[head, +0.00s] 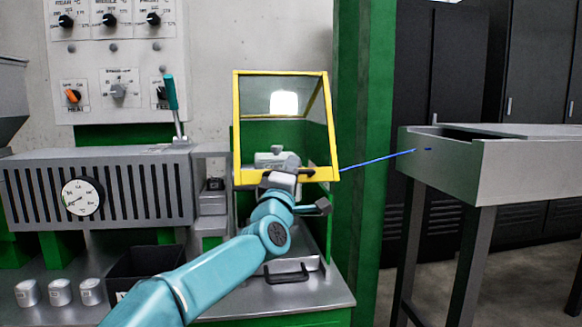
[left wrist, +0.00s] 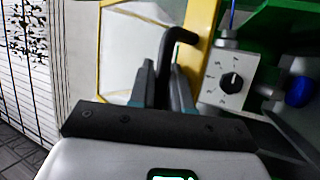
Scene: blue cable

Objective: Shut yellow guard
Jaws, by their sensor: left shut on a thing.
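The yellow guard (head: 333,125) is a yellow frame with a clear pane, in the middle of the head view over a green-sided machine opening. Its lower bar faces me, and I cannot tell its exact tilt. My left gripper (head: 284,177) is at that lower bar, shut on the guard's black handle (left wrist: 178,42). In the left wrist view, the fingers (left wrist: 165,88) straddle the handle beside the yellow frame (left wrist: 205,25). The gripper and wrist hide part of the bar and the opening below. My right gripper is not in view.
A thin blue cable (head: 378,160) runs from beside the guard to a grey metal trough (head: 485,160) at right. A green post (head: 362,150) stands right of the guard. A teal lever (head: 171,93) and gauge (head: 82,198) are at left. A black bin (head: 145,268) stands below.

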